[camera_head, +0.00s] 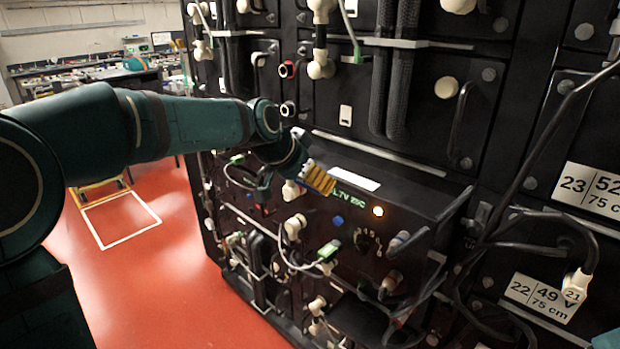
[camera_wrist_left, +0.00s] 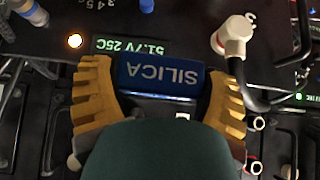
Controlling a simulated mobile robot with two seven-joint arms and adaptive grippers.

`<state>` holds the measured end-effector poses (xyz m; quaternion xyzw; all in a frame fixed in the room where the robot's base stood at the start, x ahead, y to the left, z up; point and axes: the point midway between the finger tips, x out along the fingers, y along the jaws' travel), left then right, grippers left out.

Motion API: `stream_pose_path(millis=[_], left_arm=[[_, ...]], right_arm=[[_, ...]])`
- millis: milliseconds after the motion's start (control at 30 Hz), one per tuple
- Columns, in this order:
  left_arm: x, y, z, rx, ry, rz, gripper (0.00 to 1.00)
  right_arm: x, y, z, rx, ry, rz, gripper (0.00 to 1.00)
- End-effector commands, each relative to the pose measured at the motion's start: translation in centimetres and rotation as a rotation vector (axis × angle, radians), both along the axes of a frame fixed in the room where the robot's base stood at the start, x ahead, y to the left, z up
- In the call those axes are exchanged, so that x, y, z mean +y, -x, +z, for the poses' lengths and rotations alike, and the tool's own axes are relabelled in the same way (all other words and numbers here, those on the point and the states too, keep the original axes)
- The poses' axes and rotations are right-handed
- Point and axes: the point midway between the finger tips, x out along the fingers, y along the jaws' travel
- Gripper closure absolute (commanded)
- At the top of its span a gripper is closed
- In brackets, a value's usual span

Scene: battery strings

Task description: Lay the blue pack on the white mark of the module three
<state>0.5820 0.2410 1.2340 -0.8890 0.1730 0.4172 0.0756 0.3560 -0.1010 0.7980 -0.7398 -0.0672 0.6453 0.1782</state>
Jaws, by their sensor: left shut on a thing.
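My left gripper (camera_head: 320,178) has yellow fingers and is in front of the black module (camera_head: 415,205) with the green display. In the left wrist view the left gripper (camera_wrist_left: 159,90) is shut on the blue pack (camera_wrist_left: 158,76), lettered SILICA, with one finger at each end. The pack hides behind the fingers in the head view. The white mark (camera_head: 355,179) is a pale strip on the module's top, just right of the fingertips. In the wrist view the pack covers most of that area. I cannot tell whether the pack touches the module. My right gripper is out of view.
The module's front carries a lit lamp (camera_head: 378,211), a knob and cable plugs (camera_head: 295,226). Thick black cables (camera_head: 520,200) hang at the right. More black modules rise above. Open red floor (camera_head: 150,270) lies at the left, with a cluttered bench (camera_head: 95,75) behind.

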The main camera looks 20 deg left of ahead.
Motion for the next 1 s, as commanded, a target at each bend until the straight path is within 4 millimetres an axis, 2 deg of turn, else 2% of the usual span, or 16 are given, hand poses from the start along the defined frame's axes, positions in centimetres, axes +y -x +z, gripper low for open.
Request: stream_pose_path(millis=[167,1000], left_arm=[[-0.1,-0.4,0.2,0.000,0.008,0.001,0.59],[-2.7,-7.5,0.3,0.000,0.008,0.001,0.59]], right_arm=[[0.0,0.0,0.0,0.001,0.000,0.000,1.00],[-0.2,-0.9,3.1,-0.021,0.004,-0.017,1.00]])
